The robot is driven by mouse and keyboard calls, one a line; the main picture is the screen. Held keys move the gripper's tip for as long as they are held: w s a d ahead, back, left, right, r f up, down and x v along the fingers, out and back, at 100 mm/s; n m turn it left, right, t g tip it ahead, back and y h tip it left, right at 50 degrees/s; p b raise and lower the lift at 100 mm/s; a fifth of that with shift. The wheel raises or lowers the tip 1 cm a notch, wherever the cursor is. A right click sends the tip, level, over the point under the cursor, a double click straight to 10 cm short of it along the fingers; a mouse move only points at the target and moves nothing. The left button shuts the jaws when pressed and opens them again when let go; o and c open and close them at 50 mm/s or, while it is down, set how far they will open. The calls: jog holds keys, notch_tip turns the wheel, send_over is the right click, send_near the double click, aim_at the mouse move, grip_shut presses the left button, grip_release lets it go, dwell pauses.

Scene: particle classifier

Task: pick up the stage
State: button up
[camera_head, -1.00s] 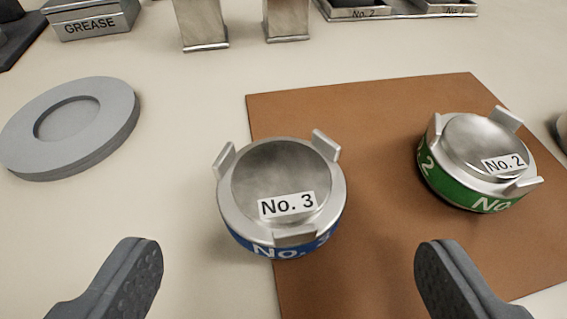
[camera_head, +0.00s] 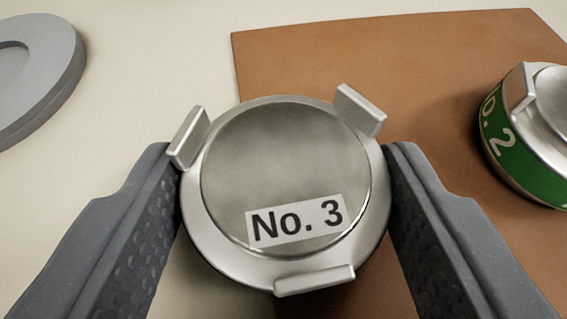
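The No. 3 stage (camera_head: 285,185) is a round silver piece with three raised tabs and a white "No. 3" label on its dished top. It fills the middle of the view, over the left edge of the brown mat. My gripper (camera_head: 285,200) has one dark ridged finger on its left side and one on its right. Both fingers meet the rim with no visible gap, so it looks shut on the stage. The stage's blue side band and underside are hidden. I cannot tell whether it rests or is raised.
The green-banded No. 2 stage (camera_head: 525,130) stands on the brown mat (camera_head: 400,55) at the right, a little apart from my right finger. A grey round plate (camera_head: 45,85) lies at the upper left. The pale table (camera_head: 150,60) is clear between.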

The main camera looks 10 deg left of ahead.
jog(key=shift+c, duration=1.1)
jog(key=shift+r, duration=0.1)
jog(key=shift+r, duration=0.55)
notch_tip(320, 180, up, 3)
jog(key=shift+f+p, duration=0.2)
jog(key=shift+p, duration=0.3)
jog(key=s+d+r+b, duration=0.1)
jog(key=s+b, duration=0.8)
jog(key=s, duration=0.7)
